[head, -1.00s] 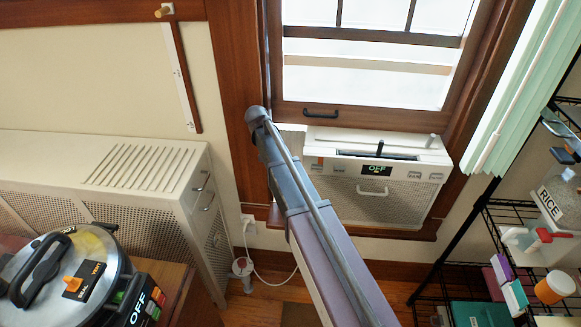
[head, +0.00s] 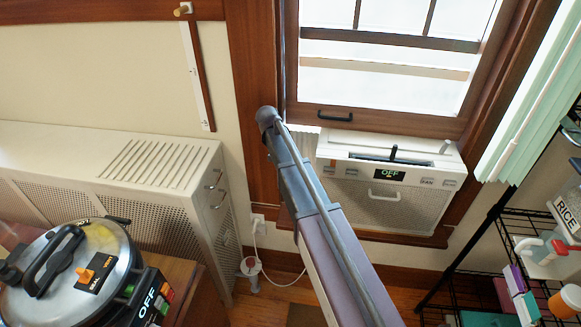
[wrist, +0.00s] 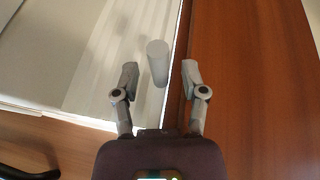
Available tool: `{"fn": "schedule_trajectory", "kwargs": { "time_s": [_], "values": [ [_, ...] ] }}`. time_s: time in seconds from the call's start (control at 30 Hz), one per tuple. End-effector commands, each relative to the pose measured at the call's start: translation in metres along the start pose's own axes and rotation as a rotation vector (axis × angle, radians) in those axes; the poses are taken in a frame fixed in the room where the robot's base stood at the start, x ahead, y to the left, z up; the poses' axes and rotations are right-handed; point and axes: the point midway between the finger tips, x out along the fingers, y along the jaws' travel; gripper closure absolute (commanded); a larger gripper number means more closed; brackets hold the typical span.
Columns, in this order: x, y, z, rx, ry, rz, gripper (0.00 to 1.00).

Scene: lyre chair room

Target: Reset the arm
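My arm (head: 320,215) reaches up from the bottom of the head view toward the window frame. In that view my gripper itself is not visible. In the wrist view my gripper (wrist: 159,77) is open, its two grey fingers standing apart. A pale grey cylinder (wrist: 157,62) shows between and just beyond the fingertips. The fingers do not appear to touch it, and I cannot tell how far away it is. Behind it are a pale ribbed surface and a brown wooden surface (wrist: 255,90).
A white window unit (head: 390,185) reading OFF sits in the window. A perforated white cabinet (head: 150,205) stands left, with a lidded cooker (head: 65,275) in front. A black wire rack (head: 490,250) holds containers at right. Some wooden floor is clear.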

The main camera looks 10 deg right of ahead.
Motion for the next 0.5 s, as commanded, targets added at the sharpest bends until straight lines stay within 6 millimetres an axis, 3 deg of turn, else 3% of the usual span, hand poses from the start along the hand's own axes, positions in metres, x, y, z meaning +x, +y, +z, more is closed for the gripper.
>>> {"fn": "schedule_trajectory", "kwargs": {
  "time_s": [0.5],
  "values": [
    [-0.0011,0.0011,0.001,0.003,0.0,-0.004,0.41]
  ]
}}
